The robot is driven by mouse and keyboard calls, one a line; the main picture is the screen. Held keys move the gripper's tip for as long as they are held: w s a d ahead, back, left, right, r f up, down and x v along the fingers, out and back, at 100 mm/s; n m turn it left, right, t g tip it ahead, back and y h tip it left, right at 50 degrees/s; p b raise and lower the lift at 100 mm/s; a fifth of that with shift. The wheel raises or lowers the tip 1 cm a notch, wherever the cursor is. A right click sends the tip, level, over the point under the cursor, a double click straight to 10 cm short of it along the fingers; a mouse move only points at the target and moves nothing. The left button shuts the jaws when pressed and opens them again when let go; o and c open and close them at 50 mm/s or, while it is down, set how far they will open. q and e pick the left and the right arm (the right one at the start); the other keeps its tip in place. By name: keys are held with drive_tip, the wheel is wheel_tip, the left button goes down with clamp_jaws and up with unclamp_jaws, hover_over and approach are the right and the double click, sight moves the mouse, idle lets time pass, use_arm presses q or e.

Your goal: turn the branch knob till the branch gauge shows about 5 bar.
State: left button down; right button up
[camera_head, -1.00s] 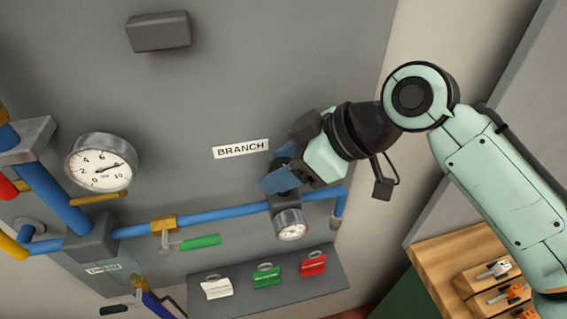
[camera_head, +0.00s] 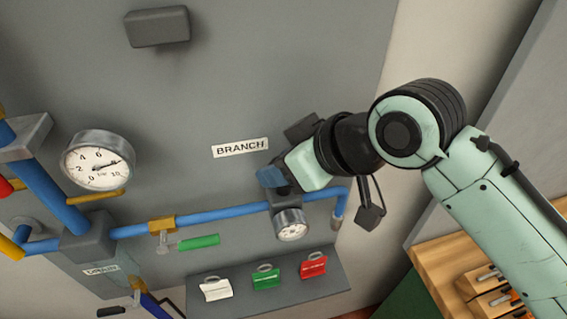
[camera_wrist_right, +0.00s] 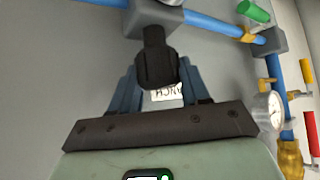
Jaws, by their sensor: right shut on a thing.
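The branch gauge (camera_head: 291,225) is a small round white dial on the blue pipe below the BRANCH label (camera_head: 240,148). Its needle is too small to read in the head view, and only its edge shows at the top of the right wrist view. The black branch knob (camera_wrist_right: 157,66) sits between the two blue fingers of my right gripper (camera_wrist_right: 159,80) in the wrist view. My right gripper (camera_head: 271,178) is shut on it, just above the branch gauge, and hides most of it in the head view. My left gripper is not in view.
A large gauge (camera_head: 97,161) is at the left, its needle near 8. Blue pipes carry a green-handled valve (camera_head: 198,242) left of the branch gauge. White, green and red tags (camera_head: 314,265) lie on a grey shelf below. A wooden bench (camera_head: 440,262) stands at the lower right.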

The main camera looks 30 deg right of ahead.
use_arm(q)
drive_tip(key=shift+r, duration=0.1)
use_arm(e)
drive_tip(key=shift+r+m+t+h, duration=0.1)
drive_tip(key=shift+m+t+h, duration=0.2)
drive_tip(key=shift+m+h, duration=0.7)
drive_tip(key=o, duration=0.7)
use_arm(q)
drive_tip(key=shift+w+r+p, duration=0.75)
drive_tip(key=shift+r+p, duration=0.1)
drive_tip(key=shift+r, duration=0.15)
use_arm(e)
drive_tip(key=v, duration=1.3)
drive_tip(key=shift+s+d+r, duration=0.1)
drive_tip(key=shift+s+d, duration=0.05)
